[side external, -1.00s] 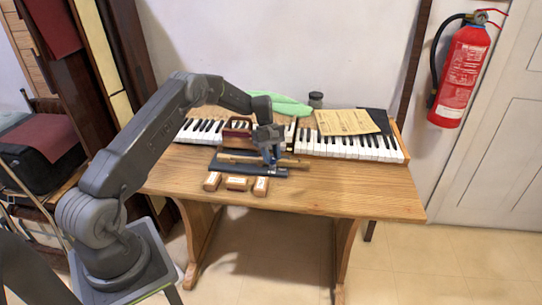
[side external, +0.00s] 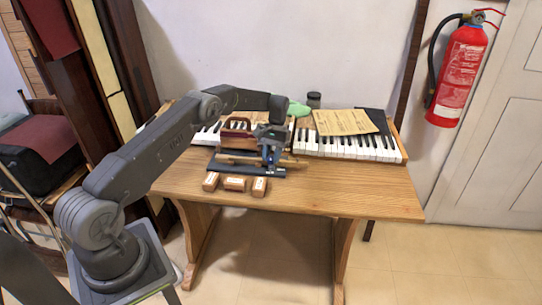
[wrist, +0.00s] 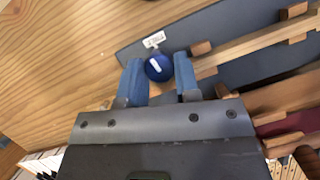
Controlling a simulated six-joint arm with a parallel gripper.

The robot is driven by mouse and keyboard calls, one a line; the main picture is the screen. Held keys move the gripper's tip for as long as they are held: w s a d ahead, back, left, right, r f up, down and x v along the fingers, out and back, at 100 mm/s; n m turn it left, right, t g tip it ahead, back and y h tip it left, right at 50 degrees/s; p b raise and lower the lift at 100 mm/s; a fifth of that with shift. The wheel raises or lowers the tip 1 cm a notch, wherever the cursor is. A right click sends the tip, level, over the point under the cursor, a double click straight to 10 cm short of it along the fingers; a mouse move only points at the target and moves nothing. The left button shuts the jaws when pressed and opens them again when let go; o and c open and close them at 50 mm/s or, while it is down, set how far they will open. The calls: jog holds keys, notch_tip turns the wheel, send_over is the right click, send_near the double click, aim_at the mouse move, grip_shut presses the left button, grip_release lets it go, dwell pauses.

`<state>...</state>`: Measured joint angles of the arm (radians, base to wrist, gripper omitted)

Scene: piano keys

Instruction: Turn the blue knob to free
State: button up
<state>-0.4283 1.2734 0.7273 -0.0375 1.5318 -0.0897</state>
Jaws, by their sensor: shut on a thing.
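The round blue knob (wrist: 159,67), with a white mark on top, sits on a dark board (wrist: 225,35) beside a small white label (wrist: 153,40). In the wrist view, my gripper (wrist: 159,74) has its two blue fingers on either side of the knob and is shut on it. In the side view, my gripper (side external: 268,156) is low over the dark board (side external: 262,171), and the knob is hidden there. A wooden bar (wrist: 245,43) runs along the board right of the knob. I cannot read the label.
Several small wooden blocks (side external: 235,184) with labels lie at the table's front edge. Piano keys (side external: 345,146) run behind the board, with a paper sheet (side external: 345,122) above them. A dark red wooden part (side external: 236,124) stands behind my gripper. The table's front right (side external: 360,190) is clear.

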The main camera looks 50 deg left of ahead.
jog(key=shift+m, duration=0.6)
jog(key=o, duration=0.9)
jog(key=shift+y, duration=0.3)
jog(key=shift+w+r, duration=0.25)
jog(key=shift+r, duration=0.15)
jog(key=shift+s+d+r+v, duration=0.15)
jog(key=shift+s+v, duration=0.25)
jog(key=shift+v, duration=1.35)
jog(key=shift+s+d+r+v, duration=0.15)
jog(key=shift+s+v, duration=0.2)
jog(key=shift+v, duration=1.45)
jog(key=shift+s+d+r+v, duration=0.15)
jog(key=shift+s+v, duration=0.25)
jog(key=shift+v, duration=1.35)
